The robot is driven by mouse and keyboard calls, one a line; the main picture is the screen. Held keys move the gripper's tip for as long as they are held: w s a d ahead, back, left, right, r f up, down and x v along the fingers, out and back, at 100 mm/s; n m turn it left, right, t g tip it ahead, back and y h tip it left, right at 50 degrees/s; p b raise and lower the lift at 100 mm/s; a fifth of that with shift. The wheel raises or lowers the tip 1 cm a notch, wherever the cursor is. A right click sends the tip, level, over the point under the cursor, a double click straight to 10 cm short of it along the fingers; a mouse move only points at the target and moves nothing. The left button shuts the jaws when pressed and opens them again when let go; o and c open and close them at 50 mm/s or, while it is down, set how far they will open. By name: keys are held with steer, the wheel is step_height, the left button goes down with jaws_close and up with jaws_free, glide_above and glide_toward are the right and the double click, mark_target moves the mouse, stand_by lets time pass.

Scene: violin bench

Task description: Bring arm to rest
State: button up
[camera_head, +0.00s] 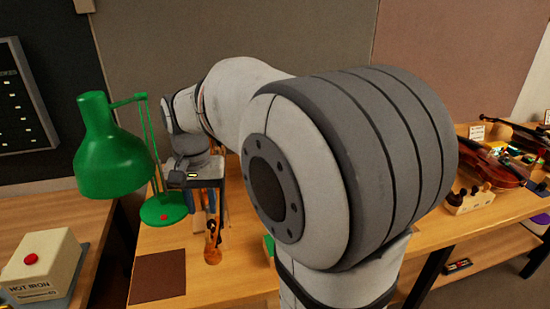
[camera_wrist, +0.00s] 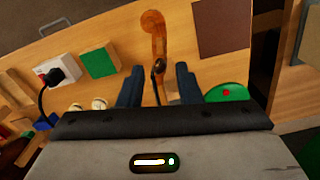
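My arm reaches over the bench to the left in the head view, and its large grey-white joint covers much of the middle. My gripper (camera_head: 206,208) points down over the bench beside the green lamp. In the wrist view, the two blue fingers of my gripper (camera_wrist: 158,80) stand apart. A brown wooden piece with a scroll-like end (camera_wrist: 153,30) shows between and beyond them, with clear gaps on both sides. Its lower end is hidden by my gripper. This wooden piece also shows under my gripper in the head view (camera_head: 212,252).
The green lamp (camera_head: 110,155) stands close left of my gripper. A brown mat (camera_head: 158,276) lies near the bench's front edge. A cream hot-iron box (camera_head: 42,265) is on the left table. Violins (camera_head: 490,170) lie at right. A green block (camera_wrist: 100,62) and white-red socket (camera_wrist: 52,70) are nearby.

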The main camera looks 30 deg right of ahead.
steer(key=s+f+n+t, duration=0.3)
steer(key=s+f+n, duration=0.1)
steer(key=s, duration=1)
steer(key=shift+s+f+n, duration=0.2)
steer(key=shift+s+n, duration=0.05)
steer(key=shift+n, duration=0.65)
steer(key=shift+a, duration=0.1)
